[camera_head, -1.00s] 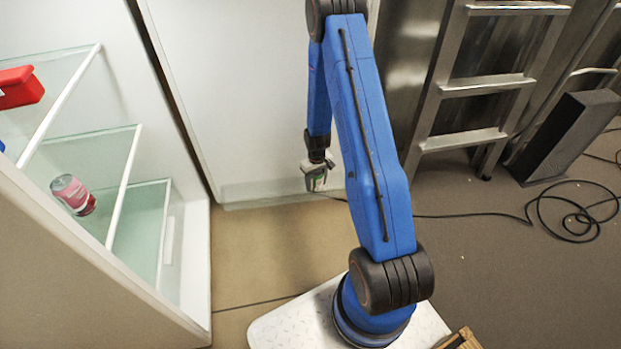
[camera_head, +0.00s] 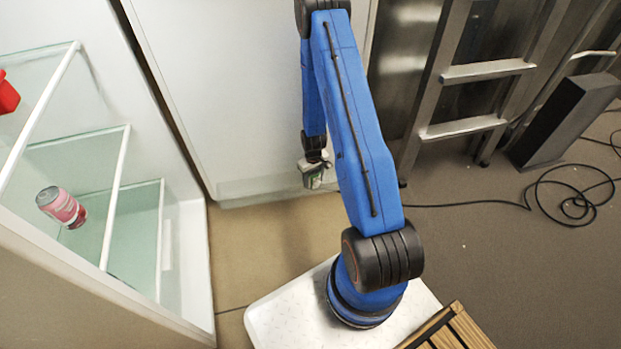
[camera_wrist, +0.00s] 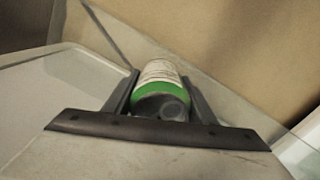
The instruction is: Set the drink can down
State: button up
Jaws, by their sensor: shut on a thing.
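In the wrist view a white and green drink can (camera_wrist: 160,84) lies between the two fingers of my gripper (camera_wrist: 160,100). The fingers are shut on its sides, and its dark round end faces the camera. In the head view my gripper (camera_head: 314,172) hangs in the air in front of the white fridge door, with a small green and dark bit of the held can (camera_head: 314,182) showing.
The open fridge (camera_head: 204,258) has glass shelves with white front bars. A red object (camera_head: 6,94) is at its left edge. A slatted wooden surface (camera_head: 448,330) is at the bottom right. A ladder (camera_head: 470,72), a black box (camera_head: 563,122) and a loose cable (camera_head: 575,203) stand or lie to the right.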

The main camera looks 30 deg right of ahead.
jog(key=shift+w, duration=0.1)
jog(key=shift+f, duration=0.1)
jog(key=o, duration=1.5)
jog(key=shift+c, duration=0.2)
